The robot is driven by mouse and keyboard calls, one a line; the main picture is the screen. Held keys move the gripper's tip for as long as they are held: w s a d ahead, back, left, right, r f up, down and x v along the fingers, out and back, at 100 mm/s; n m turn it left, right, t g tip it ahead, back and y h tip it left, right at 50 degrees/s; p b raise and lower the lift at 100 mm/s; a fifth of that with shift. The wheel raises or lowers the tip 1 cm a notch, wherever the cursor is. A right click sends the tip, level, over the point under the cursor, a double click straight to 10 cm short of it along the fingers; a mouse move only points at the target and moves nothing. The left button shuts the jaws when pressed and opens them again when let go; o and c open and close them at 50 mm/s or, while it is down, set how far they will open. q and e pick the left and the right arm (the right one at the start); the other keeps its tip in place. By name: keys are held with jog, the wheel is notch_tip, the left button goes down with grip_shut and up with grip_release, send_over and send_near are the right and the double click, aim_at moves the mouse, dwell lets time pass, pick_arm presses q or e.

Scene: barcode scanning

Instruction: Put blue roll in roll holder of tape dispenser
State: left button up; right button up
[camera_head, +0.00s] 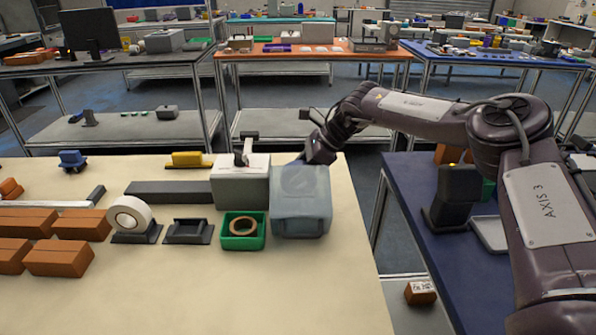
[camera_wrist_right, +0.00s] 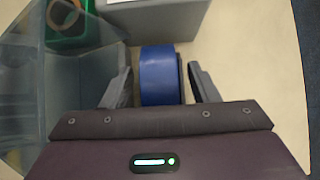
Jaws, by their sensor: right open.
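The blue roll (camera_wrist_right: 160,76) stands on the pale table between the two fingers of my right gripper (camera_wrist_right: 160,70) in the right wrist view. The fingers are open, with a gap on each side of the roll. In the head view my right gripper (camera_head: 318,152) is low behind the translucent bluish bin, and I cannot make out the roll there. A black stand (camera_head: 136,234) holds a white roll (camera_head: 129,215). Beside it is an empty black holder (camera_head: 188,232); I cannot tell for sure which is the tape dispenser. My left gripper is not in view.
The translucent bin (camera_head: 301,205) stands close to my right gripper. A grey box (camera_head: 240,186) is left of it, and a green tray (camera_head: 243,241) with a brown ring is in front. Orange-brown boxes (camera_head: 60,258) fill the left. The table front is clear.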

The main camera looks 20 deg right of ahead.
jog(key=v, duration=0.7)
jog(key=shift+d+r, duration=0.2)
jog(key=shift+r, duration=0.15)
jog(key=shift+c, duration=0.2)
dwell(0.8)
